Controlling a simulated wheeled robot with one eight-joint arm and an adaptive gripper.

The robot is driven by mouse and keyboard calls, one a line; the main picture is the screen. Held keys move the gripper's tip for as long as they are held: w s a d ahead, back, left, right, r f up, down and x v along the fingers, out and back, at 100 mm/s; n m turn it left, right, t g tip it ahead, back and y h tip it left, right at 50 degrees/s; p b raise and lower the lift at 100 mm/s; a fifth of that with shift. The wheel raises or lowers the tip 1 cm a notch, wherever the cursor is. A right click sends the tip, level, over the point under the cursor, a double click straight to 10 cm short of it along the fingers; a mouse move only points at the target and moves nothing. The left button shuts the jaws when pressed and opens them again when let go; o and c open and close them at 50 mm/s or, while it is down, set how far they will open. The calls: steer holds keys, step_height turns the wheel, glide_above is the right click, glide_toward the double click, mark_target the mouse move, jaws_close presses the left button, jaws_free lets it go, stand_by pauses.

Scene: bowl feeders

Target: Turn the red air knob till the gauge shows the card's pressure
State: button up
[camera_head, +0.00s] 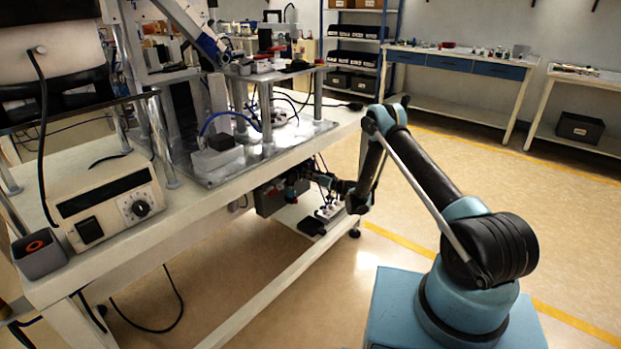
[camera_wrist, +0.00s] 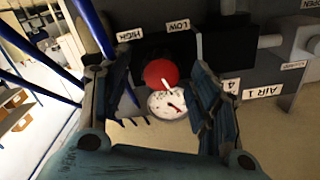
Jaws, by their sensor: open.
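In the wrist view the red air knob (camera_wrist: 160,71) sits between the two fingers of my gripper (camera_wrist: 161,65), with a white mark on its lower edge. My gripper is open around the knob, and gaps show on both sides. The white round gauge (camera_wrist: 167,104) is just below the knob, partly covered by it. A red needle shows on its face, but the reading is too small to tell. A white card (camera_wrist: 231,86) with what looks like a 4 is right of the gauge, partly behind the right finger. In the head view my gripper (camera_head: 299,181) is at the dark unit under the bench edge.
Labels HIGH (camera_wrist: 130,35) and LOW (camera_wrist: 178,25) are above the knob, and AIR 1 (camera_wrist: 262,91) is at the right. A grey pipe fitting (camera_wrist: 272,41) sticks out there. The bench (camera_head: 205,195) is above my gripper; the floor beside it is open.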

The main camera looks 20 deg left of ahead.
step_height(320, 180, up, 9)
steer(key=shift+r, duration=0.15)
stand_by(0.4)
steer(key=shift+w, duration=0.1)
